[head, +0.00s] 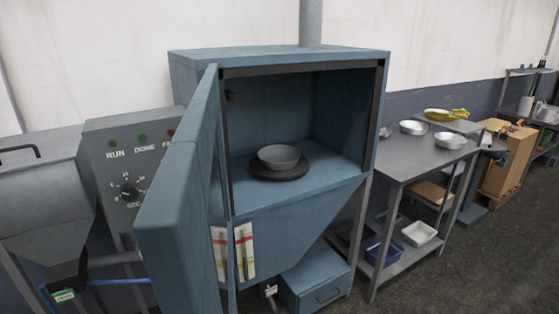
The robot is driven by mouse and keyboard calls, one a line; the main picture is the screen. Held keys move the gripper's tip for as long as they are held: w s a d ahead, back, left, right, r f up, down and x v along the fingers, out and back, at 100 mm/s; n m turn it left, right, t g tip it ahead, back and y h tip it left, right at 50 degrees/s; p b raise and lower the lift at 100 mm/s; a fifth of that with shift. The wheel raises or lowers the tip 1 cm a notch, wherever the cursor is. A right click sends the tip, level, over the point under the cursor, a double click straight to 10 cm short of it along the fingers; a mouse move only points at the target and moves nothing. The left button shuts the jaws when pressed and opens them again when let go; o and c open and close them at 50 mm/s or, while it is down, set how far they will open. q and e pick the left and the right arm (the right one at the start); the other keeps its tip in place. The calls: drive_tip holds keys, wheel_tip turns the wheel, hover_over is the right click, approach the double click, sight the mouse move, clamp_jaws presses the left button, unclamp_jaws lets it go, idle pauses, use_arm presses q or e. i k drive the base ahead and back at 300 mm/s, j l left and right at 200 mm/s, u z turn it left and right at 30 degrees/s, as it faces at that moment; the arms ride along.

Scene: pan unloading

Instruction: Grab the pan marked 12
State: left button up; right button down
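A grey round pan (280,156) sits upright on a dark round plate (279,175) inside the open blue cabinet. No number can be read on it from here. Two light metal pans, a nearer one (450,141) and a farther one (414,127), stand on the metal table at right. No marking is legible on these either. Neither of my grippers is in the head view.
The cabinet door (188,205) stands open toward the front left. A control panel (131,170) is left of it. The metal table (408,163) has a blue bin (383,251) and a white tray (419,233) on its lower shelf. Floor at the lower right is clear.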

sight(278, 157)
drive_tip(key=l+u, duration=0.1)
drive_tip(key=u, duration=0.55)
drive_tip(key=i+l+u, duration=0.2)
drive_tip(key=l+u, duration=0.15)
drive_tip(key=i+l+u, duration=0.1)
drive_tip(key=l+u, duration=0.25)
drive_tip(key=l, duration=0.15)
drive_tip(key=l+u, duration=0.3)
drive_tip(key=l, duration=0.15)
drive_tip(key=i+l, duration=0.05)
